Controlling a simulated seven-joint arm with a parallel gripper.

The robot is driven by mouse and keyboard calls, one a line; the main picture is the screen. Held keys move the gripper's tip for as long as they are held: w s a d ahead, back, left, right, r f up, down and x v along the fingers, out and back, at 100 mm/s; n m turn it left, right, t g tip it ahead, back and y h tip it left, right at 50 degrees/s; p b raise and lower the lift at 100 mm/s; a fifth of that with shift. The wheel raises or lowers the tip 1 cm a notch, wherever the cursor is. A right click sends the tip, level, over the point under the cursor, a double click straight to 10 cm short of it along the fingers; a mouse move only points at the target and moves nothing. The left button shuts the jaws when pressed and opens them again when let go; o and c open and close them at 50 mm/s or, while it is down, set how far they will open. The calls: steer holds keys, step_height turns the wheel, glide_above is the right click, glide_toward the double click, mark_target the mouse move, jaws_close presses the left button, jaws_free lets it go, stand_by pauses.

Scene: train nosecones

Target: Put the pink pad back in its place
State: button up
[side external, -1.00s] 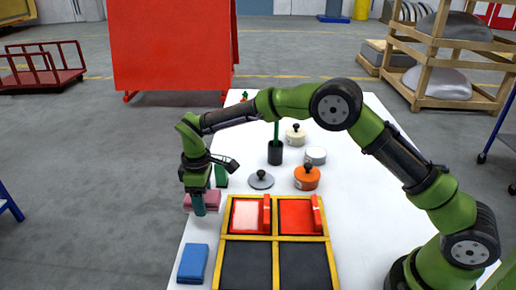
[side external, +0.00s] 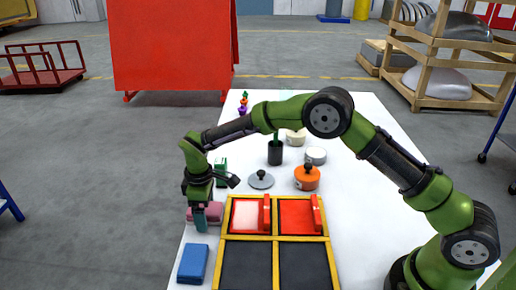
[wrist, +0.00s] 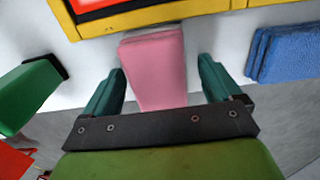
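The pink pad (side external: 213,211) lies on the white table at its left edge, left of a yellow-framed tray (side external: 276,238). My gripper (side external: 201,222) is low over the pad, pointing down. In the wrist view the pink pad (wrist: 153,60) lies between the two teal fingers of my gripper (wrist: 162,68), with a visible gap on each side. The gripper is open and holds nothing. The arm hides part of the pad in the side view. The tray's two back compartments hold red pieces with upright bars; its two front compartments show bare dark floors.
A blue pad (side external: 193,263) lies in front of the pink pad, near the table's left edge. A green block (side external: 221,172) stands behind my gripper. A grey lid (side external: 261,180), an orange pot (side external: 307,177) and a black cup (side external: 275,153) stand behind the tray. The table's right side is clear.

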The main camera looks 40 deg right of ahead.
steer(key=s+d+r+m+t, duration=0.1)
steer(key=s+d+r, duration=0.1)
steer(key=r, duration=0.8)
steer(key=s+d+r+m, duration=0.1)
steer(key=s+d+r, duration=0.1)
steer(key=r, duration=0.8)
steer(key=s+d+r+m+t+y, duration=0.1)
steer(key=s+d+r+m+t, duration=0.15)
steer(key=s+d+r, duration=0.35)
steer(key=s+d+r+m+t+y, duration=0.1)
steer(key=s+d+m, duration=0.25)
steer(key=s, duration=0.45)
steer(key=s+d+f+m+t, duration=0.2)
steer(key=s+m, duration=0.3)
steer(key=s, duration=0.4)
steer(key=shift+s+d+f+t, duration=0.35)
steer(key=shift+f, duration=0.1)
